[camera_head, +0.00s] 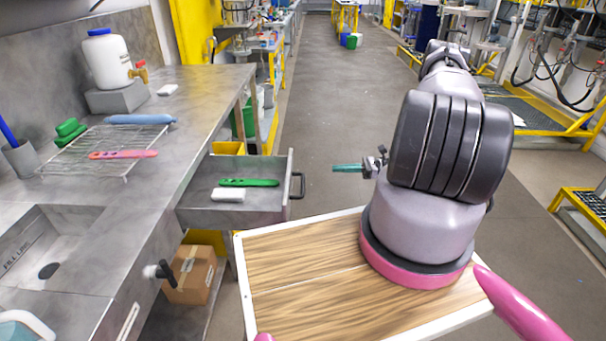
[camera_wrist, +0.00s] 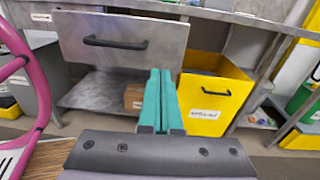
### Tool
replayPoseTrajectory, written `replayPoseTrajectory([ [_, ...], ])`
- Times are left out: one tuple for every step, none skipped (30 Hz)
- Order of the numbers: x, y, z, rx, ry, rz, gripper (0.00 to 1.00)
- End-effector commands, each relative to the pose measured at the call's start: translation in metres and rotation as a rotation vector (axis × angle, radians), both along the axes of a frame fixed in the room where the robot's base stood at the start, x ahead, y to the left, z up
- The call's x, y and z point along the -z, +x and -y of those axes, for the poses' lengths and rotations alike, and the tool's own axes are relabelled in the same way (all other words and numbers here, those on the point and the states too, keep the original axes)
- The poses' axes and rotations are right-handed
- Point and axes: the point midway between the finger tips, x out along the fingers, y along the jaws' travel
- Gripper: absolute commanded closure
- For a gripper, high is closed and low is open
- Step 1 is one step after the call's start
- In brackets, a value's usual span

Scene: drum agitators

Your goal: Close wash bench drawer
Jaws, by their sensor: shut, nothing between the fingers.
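The wash bench drawer (camera_head: 231,212) is pulled out from the grey bench (camera_head: 170,190) at the left of the head view. A green brush and a white block lie in it. Its dark bar handle (camera_head: 297,185) is on the front panel, and the front (camera_wrist: 150,35) with the handle (camera_wrist: 116,43) fills the upper left of the wrist view. My gripper (camera_head: 337,168) is to the right of the drawer handle, apart from it, with its teal fingers pointing left. In the wrist view, the fingers (camera_wrist: 160,75) are together and empty, pointing toward the right part of the drawer front.
A yellow bin (camera_wrist: 212,100) stands below and right of the drawer, and a cardboard box (camera_head: 190,275) sits on the lower shelf. The bench top holds a wire rack (camera_head: 105,145), a white jug (camera_head: 107,60) and a sink. The floor beyond the drawer is clear.

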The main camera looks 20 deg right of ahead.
Motion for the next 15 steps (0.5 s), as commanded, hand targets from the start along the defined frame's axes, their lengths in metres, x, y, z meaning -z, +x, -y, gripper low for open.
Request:
replayPoseTrajectory([
  [0.008, -0.002, 0.000, 0.017, 0.017, -0.007, 1.00],
  [0.011, -0.002, 0.000, 0.024, 0.023, -0.009, 1.00],
  [0.013, -0.003, 0.000, 0.030, 0.029, -0.013, 1.00],
  [0.014, -0.003, -0.001, 0.033, 0.033, -0.013, 1.00],
  [0.015, -0.003, -0.002, 0.034, 0.034, -0.013, 1.00],
  [0.015, -0.002, -0.005, 0.034, 0.035, -0.014, 1.00],
  [0.015, -0.001, -0.008, 0.033, 0.035, -0.013, 1.00],
  [0.015, 0.000, -0.011, 0.032, 0.035, -0.013, 1.00],
  [0.015, 0.002, -0.016, 0.033, 0.035, -0.014, 1.00],
  [0.015, 0.003, -0.021, 0.031, 0.035, -0.014, 1.00],
  [0.015, 0.004, -0.027, 0.030, 0.034, -0.014, 1.00],
  [0.015, 0.007, -0.035, 0.030, 0.034, -0.014, 1.00],
  [0.015, 0.009, -0.041, 0.029, 0.034, -0.013, 1.00],
  [0.015, 0.011, -0.047, 0.029, 0.034, -0.014, 1.00],
  [0.015, 0.014, -0.056, 0.029, 0.034, -0.014, 1.00],
])
